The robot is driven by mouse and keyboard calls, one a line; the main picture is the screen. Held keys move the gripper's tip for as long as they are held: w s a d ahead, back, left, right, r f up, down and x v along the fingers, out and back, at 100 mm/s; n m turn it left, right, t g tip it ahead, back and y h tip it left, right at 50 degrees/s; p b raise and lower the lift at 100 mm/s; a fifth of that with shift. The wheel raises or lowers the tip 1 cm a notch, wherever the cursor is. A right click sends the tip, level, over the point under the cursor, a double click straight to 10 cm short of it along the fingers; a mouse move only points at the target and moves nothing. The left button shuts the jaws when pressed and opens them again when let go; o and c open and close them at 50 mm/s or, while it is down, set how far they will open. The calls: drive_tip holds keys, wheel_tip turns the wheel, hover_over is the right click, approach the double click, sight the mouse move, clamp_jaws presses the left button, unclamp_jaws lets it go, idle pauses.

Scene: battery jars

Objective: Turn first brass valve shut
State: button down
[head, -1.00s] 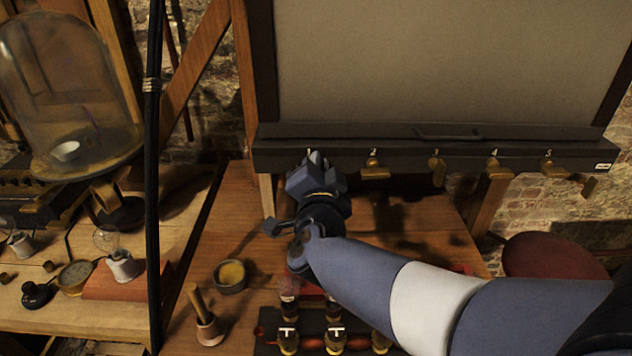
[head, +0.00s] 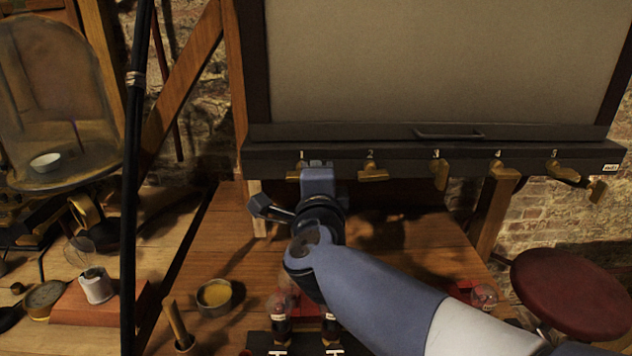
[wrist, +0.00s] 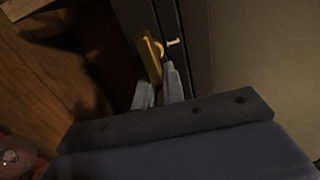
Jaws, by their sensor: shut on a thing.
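The first brass valve (head: 293,176), under the number 1, is on the dark rail below the large pale panel. In the head view only a bit of its lever shows, left of my gripper (head: 317,166), and my gripper hides the rest. In the wrist view the brass lever (wrist: 151,58) runs up from between the two grey fingers of my gripper (wrist: 158,84), beside the white number mark. My gripper is shut on the lever. The exact grip is dark and partly hidden.
More brass valves, numbered 2 (head: 372,172) to 5 (head: 568,172), line the rail to the right. Below are a wooden table, a small bowl (head: 214,297) and glass bulbs. A black pole (head: 130,200) stands left. A red stool (head: 570,293) is at the right.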

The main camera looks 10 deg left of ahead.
idle(0.3)
drive_tip(key=c, duration=1.5)
unclamp_jaws()
drive_tip(key=v, duration=1)
drive_tip(key=shift+s+p, duration=0.35)
drive_tip(key=shift+p, duration=0.1)
drive_tip(key=shift+w+d, duration=0.1)
drive_tip(key=shift+d, duration=0.05)
drive_tip(key=b+x, duration=0.1)
drive_tip(key=x, duration=0.9)
drive_tip(key=shift+w, duration=0.3)
